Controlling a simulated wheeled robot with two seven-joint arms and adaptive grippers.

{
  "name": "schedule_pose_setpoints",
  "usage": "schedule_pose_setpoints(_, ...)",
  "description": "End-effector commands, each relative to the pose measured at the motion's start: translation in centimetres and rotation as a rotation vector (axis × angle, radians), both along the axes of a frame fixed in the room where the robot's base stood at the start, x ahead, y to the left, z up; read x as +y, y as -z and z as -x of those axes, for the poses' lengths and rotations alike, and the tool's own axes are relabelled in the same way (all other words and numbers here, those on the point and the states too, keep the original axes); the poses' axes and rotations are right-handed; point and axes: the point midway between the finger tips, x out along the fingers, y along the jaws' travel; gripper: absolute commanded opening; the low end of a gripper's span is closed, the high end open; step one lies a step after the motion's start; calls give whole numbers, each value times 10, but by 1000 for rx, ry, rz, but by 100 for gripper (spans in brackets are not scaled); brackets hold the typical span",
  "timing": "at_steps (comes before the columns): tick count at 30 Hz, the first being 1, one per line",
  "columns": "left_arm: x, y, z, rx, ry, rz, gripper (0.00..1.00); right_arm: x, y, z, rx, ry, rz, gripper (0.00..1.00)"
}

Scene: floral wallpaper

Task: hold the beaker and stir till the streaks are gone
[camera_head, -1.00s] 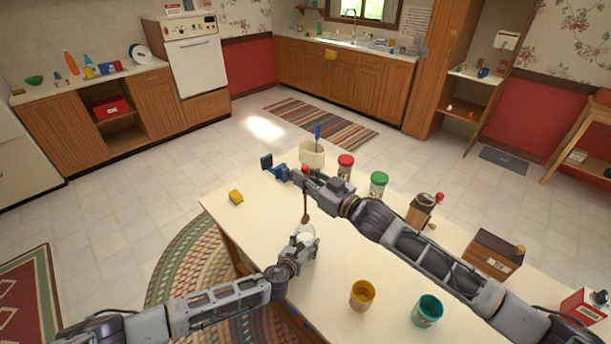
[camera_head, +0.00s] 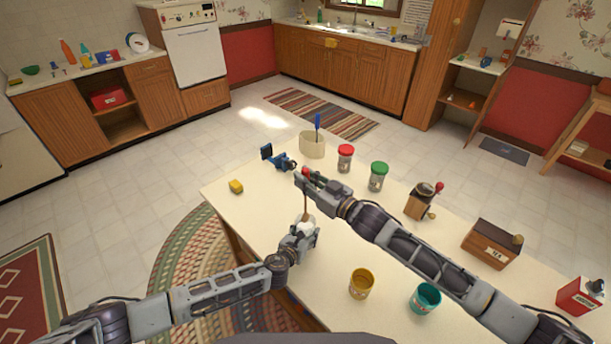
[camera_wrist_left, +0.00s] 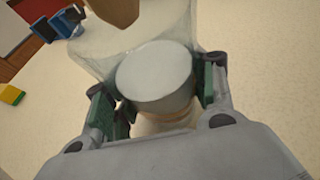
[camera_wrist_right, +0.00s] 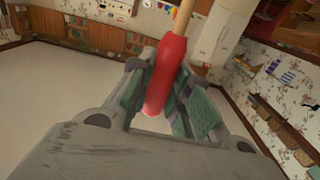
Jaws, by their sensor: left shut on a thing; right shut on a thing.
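A clear beaker (camera_head: 305,228) stands on the table's near side. My left gripper (camera_head: 300,240) is shut around it. In the left wrist view the beaker (camera_wrist_left: 203,65) holds a plain whitish liquid (camera_wrist_left: 155,75); I make out no streaks on its surface. My right gripper (camera_head: 308,180) is shut on the red handle (camera_wrist_right: 165,75) of a wooden spoon (camera_head: 306,205), above the beaker. The spoon points down, and its brown end (camera_wrist_left: 112,10) shows at the beaker's top in the left wrist view. I cannot tell whether it touches the liquid.
Beyond my right gripper are a blue device (camera_head: 275,156), a cream crock (camera_head: 312,147), a red-lidded jar (camera_head: 345,160) and a green-lidded jar (camera_head: 377,178). A yellow sponge (camera_head: 236,187) lies left. Yellow (camera_head: 361,284) and teal (camera_head: 425,299) cups stand near my right arm.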

Motion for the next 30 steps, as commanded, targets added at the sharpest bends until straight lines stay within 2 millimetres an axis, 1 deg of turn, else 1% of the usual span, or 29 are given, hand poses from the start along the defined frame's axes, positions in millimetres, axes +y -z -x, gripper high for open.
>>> schedule_pose_setpoints(30, 0, 0, 0, 1, 0, 0, 33, 0, 49, 0, 0, 0, 0, 0)
